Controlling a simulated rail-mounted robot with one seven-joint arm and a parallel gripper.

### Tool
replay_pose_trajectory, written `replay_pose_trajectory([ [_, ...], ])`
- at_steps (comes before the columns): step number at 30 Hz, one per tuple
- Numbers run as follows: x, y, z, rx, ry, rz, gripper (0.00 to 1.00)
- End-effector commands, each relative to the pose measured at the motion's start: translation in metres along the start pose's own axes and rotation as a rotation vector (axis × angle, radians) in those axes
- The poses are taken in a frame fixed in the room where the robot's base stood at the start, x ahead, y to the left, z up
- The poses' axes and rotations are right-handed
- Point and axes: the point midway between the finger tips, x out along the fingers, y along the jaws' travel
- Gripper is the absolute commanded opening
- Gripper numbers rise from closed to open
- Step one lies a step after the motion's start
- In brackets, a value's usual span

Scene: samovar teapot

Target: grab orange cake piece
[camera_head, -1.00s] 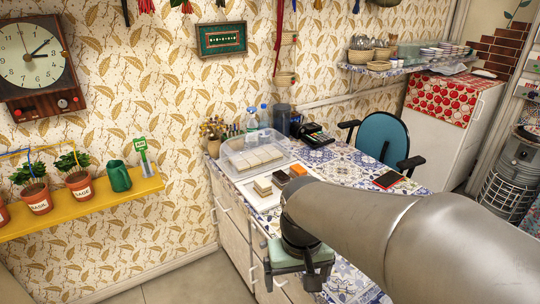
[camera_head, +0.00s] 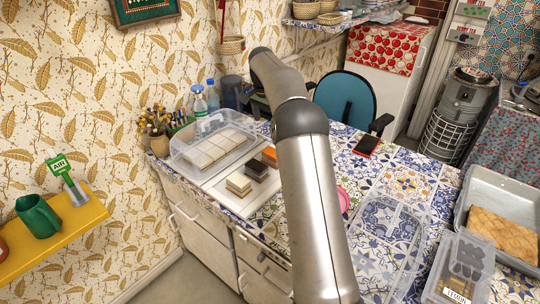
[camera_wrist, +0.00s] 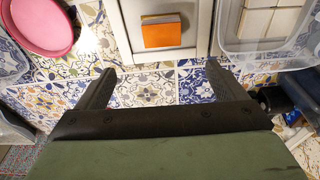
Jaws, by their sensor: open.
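The orange cake piece (camera_head: 269,154) is a small block near the right end of a white tray (camera_head: 222,187), beside a dark brown piece (camera_head: 256,170) and a pale piece (camera_head: 238,186). In the wrist view the orange piece (camera_wrist: 162,35) sits on the tray, straight ahead of the space between my fingers. My gripper (camera_wrist: 160,68) is open and empty, with its two dark fingers wide apart. The orange piece is beyond the fingertips and not between them. In the head view my arm hides the gripper and passes just right of the orange piece.
A clear box of pale pieces (camera_head: 213,147) stands behind the tray; it also shows in the wrist view (camera_wrist: 265,30). A pink dish (camera_wrist: 42,24) lies on the other side. Bottles (camera_head: 200,102) stand at the wall. The patterned tabletop (camera_head: 405,182) has bare areas.

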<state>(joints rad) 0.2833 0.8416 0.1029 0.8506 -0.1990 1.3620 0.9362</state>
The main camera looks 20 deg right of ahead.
Motion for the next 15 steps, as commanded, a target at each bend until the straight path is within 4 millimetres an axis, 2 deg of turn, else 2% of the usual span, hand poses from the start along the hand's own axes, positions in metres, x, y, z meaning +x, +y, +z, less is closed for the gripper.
replay_pose_trajectory([
  [9, 0.069, 0.0, 0.001, -0.003, -0.004, 0.002, 0.91],
  [15, 0.1, 0.0, 0.001, -0.003, -0.002, 0.0, 0.91],
])
